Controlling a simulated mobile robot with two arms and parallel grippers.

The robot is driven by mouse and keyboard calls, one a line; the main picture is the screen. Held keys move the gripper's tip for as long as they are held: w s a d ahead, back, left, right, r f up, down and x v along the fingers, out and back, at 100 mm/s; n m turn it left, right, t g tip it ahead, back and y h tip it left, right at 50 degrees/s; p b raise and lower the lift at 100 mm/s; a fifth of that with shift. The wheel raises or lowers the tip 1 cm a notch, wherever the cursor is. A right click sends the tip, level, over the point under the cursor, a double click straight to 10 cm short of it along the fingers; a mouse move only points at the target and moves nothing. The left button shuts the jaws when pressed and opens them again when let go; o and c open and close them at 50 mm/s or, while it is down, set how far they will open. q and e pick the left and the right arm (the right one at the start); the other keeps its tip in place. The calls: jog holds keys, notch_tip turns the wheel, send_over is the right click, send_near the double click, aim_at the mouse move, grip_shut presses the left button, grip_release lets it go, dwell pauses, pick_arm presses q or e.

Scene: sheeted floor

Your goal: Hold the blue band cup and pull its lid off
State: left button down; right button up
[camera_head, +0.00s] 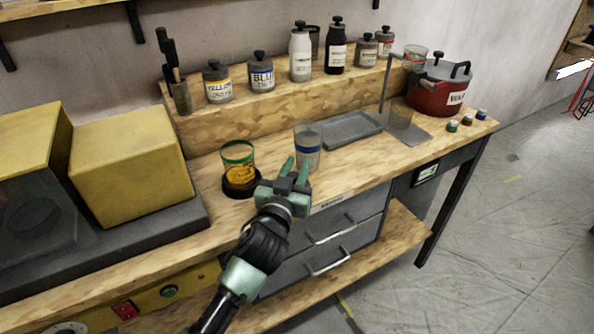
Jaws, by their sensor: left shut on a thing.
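I cannot make out a separate lid on the cup's top. My right gripper is not in view.
A green-rimmed cup with yellow contents (239,160) stands on a black base just left. A grey tray (352,127) lies behind right. Several labelled jars line the raised shelf (270,99). A red pot (437,92) stands far right, yellow boxes (120,165) left.

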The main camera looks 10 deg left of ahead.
pick_arm(q)
jog(key=shift+f, duration=0.3)
jog(key=shift+f, duration=0.15)
jog(key=c, duration=1.3)
grip_release()
jog(key=shift+o, duration=0.7)
